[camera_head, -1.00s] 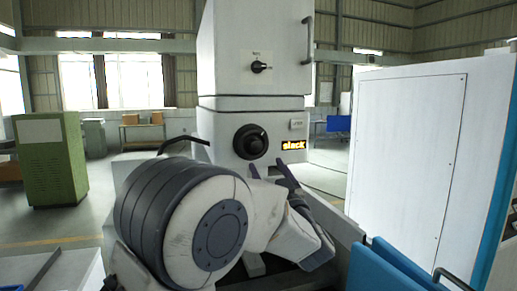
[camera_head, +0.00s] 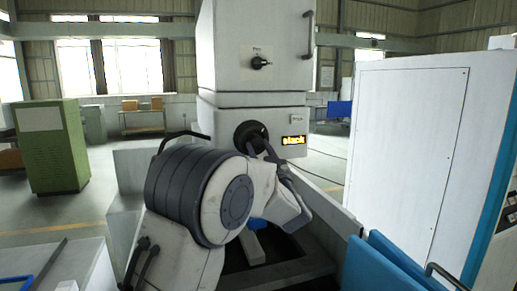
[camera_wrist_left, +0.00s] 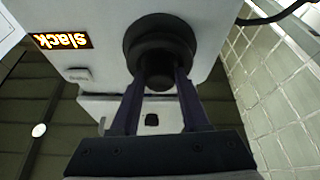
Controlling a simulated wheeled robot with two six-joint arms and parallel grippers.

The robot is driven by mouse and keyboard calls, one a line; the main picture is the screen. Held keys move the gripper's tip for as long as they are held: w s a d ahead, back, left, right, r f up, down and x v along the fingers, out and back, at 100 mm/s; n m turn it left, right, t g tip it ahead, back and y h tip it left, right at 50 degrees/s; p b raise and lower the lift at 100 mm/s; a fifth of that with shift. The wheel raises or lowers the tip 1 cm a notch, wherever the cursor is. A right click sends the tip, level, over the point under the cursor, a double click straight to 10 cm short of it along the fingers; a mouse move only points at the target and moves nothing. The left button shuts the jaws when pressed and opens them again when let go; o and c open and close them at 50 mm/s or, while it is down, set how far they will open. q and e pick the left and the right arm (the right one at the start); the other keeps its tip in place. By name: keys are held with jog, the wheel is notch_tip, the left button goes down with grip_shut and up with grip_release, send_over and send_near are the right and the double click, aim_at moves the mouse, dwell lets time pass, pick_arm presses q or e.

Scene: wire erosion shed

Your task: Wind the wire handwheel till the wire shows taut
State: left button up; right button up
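The wire handwheel (camera_head: 250,137) is a round black wheel on the front of the white machine, partly covered by my left gripper in the head view. In the left wrist view the handwheel (camera_wrist_left: 160,40) shows with its smaller dark hub toward me. My left gripper (camera_head: 268,150) is at the wheel. In the left wrist view its fingers (camera_wrist_left: 159,88) stand apart, one on each side of the hub; I cannot tell whether they touch it. The lit display (camera_head: 293,140) beside the wheel reads "slack", and it shows upside down in the wrist view (camera_wrist_left: 63,41). My right gripper is not in view.
A smaller rotary knob (camera_head: 260,62) sits higher on the machine, beside a tall handle (camera_head: 307,35). A white cabinet (camera_head: 410,150) and blue panels (camera_head: 385,265) stand at the right. A green cabinet (camera_head: 48,150) is at the far left, with open floor before it.

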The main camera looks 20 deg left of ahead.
pick_arm(q)
jog(key=shift+m, duration=0.3)
grip_shut()
jog(key=m+h, duration=0.1)
jog(key=m+t+h+b, duration=0.1)
jog(key=m, duration=0.1)
jog(key=shift+s+a+m, duration=0.15)
jog(key=shift+a+m, duration=0.05)
jog(key=shift+m, duration=0.1)
jog(key=m+h, duration=0.1)
jog(key=m, duration=0.2)
jog(key=shift+r+t, duration=0.1)
jog(key=shift+t, duration=0.3)
jog(key=shift+s+a+m+h, duration=0.1)
jog(key=shift+m+h, duration=0.9)
jog(key=shift+m, duration=0.7)
jog(key=o, duration=1.2)
grip_release()
